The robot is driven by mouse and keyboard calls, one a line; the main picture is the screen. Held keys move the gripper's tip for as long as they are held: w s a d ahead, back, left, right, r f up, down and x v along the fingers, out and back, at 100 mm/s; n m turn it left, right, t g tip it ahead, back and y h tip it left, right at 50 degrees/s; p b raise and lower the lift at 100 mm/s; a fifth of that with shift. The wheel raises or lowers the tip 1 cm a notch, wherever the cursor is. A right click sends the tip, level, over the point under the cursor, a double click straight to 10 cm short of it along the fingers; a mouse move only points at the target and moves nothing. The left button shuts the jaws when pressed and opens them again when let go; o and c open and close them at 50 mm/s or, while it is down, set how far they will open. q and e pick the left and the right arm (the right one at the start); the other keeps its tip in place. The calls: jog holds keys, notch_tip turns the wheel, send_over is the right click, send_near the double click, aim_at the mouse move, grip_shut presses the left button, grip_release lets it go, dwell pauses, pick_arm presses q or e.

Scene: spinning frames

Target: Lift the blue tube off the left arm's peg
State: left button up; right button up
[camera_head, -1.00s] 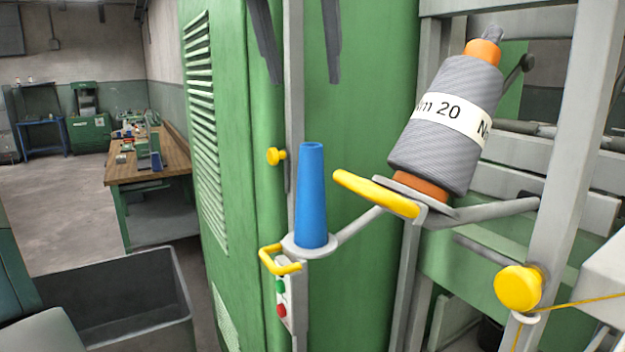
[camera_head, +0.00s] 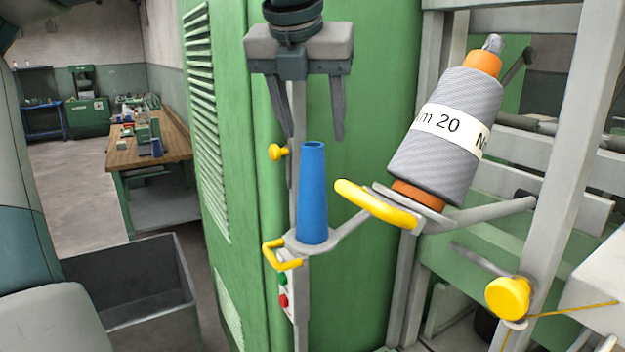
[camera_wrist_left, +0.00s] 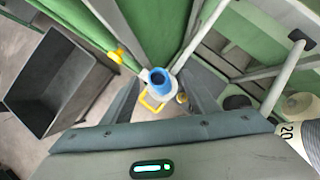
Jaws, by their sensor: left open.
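The blue tube (camera_head: 312,195) stands upright on the round end plate of the left arm (camera_head: 340,237), which has a yellow handle (camera_head: 278,256). The peg is hidden inside the tube. In the left wrist view the tube's open top (camera_wrist_left: 158,78) shows between the fingers, some way beyond them. My left gripper (camera_head: 313,137) is open and empty, pointing down. Its fingertips are just above the tube's top in the head view, one to each side. My right gripper is not in view.
A grey yarn bobbin (camera_head: 449,125) leans on the neighbouring arm, with a yellow handle (camera_head: 375,203) close to the tube's right. The green cabinet (camera_head: 375,90) stands behind. A grey open bin (camera_head: 135,290) is at lower left. A yellow knob (camera_head: 277,152) sits left of the tube.

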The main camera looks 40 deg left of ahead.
aim_at(312, 145)
pick_arm(q)
jog(key=shift+w+a+f+p, duration=0.1)
jog(key=shift+f+p, duration=0.45)
jog(key=shift+p, duration=0.15)
jog(key=p+x, duration=0.2)
jog(key=shift+a+f, duration=0.15)
jog(key=shift+f, duration=0.3)
jog(key=shift+w+a+f, duration=0.15)
jog(key=shift+w+f, duration=0.1)
jog(key=shift+f, duration=0.35)
jog(key=shift+s, duration=0.1)
grip_shut()
